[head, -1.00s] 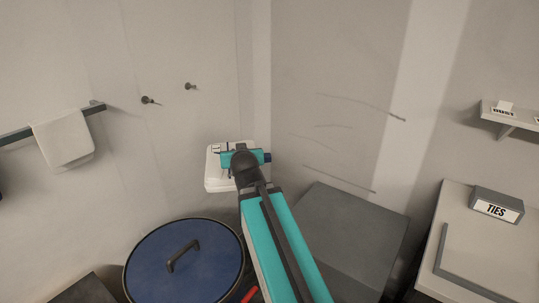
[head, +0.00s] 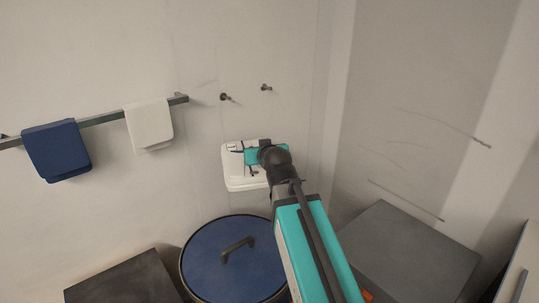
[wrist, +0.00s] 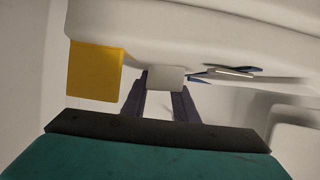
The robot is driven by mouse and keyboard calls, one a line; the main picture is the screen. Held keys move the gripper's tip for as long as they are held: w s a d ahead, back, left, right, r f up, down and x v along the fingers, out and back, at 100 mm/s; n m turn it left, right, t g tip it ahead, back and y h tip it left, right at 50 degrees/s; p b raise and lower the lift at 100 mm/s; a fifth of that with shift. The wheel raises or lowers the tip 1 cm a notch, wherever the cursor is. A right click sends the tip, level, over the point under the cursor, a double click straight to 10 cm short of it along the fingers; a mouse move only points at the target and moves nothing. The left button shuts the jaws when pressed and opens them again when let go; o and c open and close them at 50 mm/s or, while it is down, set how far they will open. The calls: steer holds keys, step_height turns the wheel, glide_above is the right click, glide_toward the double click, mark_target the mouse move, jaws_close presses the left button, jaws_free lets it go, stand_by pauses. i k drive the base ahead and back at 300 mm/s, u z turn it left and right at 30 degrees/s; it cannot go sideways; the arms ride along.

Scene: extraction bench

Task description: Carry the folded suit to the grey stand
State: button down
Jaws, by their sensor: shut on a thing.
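The folded suit (head: 240,180) is a white, flat bundle with dark and blue marks on top, held up in front of the wall in the head view. My gripper (head: 248,158) is at its near right side. In the wrist view the suit's pale underside (wrist: 200,38) fills the top, with a yellow tag (wrist: 95,70) hanging at left. The dark fingers of my gripper (wrist: 162,92) are shut on a small white tab of it. The grey stand (head: 410,255) is a flat-topped block at lower right, its top bare where visible, partly hidden by my arm.
A round blue-lidded bin (head: 215,275) with a black handle stands below the suit. A dark box top (head: 125,280) is at lower left. A wall rail (head: 100,118) carries a blue cloth (head: 57,150) and a white cloth (head: 149,125). Two pegs (head: 225,97) stick out from the wall.

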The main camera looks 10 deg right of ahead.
mark_target(376, 244)
steer(key=u, duration=1)
steer(key=k, duration=0.45)
steer(key=u, duration=0.3)
